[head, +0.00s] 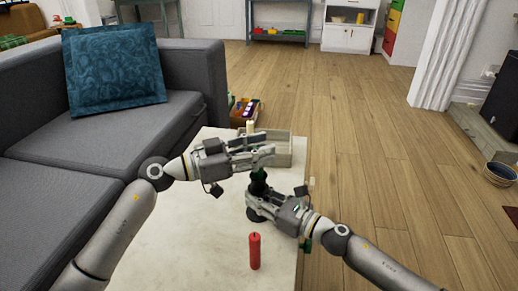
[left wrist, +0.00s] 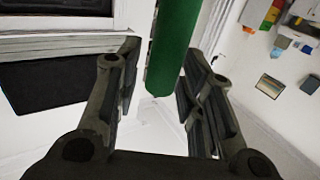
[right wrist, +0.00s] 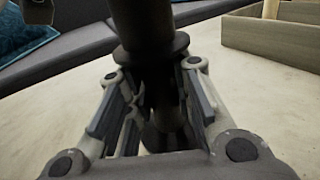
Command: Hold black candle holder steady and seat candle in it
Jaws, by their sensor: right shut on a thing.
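The black candle holder (head: 253,215) stands on the pale table, and its dark stem (right wrist: 146,25) rises in the right wrist view. My right gripper (head: 268,204) is shut on the holder. A green candle (left wrist: 172,45) is between the fingers of my left gripper (left wrist: 160,88), with slim gaps at its sides, so that gripper looks open. In the head view my left gripper (head: 266,153) is just above the holder. A red candle (head: 255,251) stands upright nearer me.
A wooden tray (head: 283,158) is at the table's far end, with a cream candle (head: 250,127) beside or in it. A grey sofa (head: 75,145) flanks the table on the left. Bare wooden floor (head: 370,150) lies to the right. The near table is mostly clear.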

